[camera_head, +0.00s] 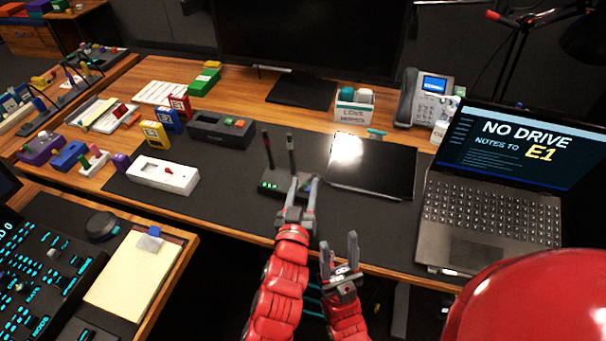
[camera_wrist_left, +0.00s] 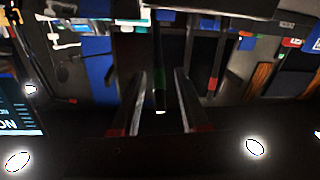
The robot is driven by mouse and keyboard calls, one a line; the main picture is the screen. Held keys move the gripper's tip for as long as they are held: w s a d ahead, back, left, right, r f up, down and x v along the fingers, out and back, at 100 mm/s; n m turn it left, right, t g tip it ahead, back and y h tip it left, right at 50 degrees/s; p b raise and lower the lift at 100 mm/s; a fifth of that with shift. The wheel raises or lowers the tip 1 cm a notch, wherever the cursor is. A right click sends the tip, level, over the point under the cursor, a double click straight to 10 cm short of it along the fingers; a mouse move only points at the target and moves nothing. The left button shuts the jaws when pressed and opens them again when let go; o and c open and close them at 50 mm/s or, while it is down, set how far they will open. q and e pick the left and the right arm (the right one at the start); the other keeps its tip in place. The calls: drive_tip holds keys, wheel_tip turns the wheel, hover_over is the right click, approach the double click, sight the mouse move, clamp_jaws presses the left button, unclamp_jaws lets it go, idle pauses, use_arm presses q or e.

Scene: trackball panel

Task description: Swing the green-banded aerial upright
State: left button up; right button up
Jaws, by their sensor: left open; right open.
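The aerial unit (camera_head: 270,184) is a dark box with green lights on the desk mat. A dark aerial with a red band (camera_head: 267,150) stands at its left. A second aerial with a greyish upper part (camera_head: 291,152) stands to its right; its band colour is unclear here. In the left wrist view a dark aerial with a green band (camera_wrist_left: 159,85) lies between the fingers in the picture; I cannot tell contact. My left gripper (camera_head: 304,186) is open at the unit's near right side and hides part of it. My right gripper (camera_head: 340,252) is open and empty, lower and nearer.
A white switch box (camera_head: 163,175) lies left on the mat. A black tablet (camera_head: 372,168) and a laptop (camera_head: 480,210) lie right. A dark box (camera_head: 222,130), a monitor (camera_head: 310,35) and a phone (camera_head: 425,98) stand behind. The mat between white box and unit is clear.

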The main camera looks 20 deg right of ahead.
use_arm(q)
drive_tip(key=shift+w+d, duration=0.15)
drive_tip(key=shift+w, duration=0.05)
drive_tip(key=shift+r, duration=0.1)
clamp_jaws()
idle(1.3)
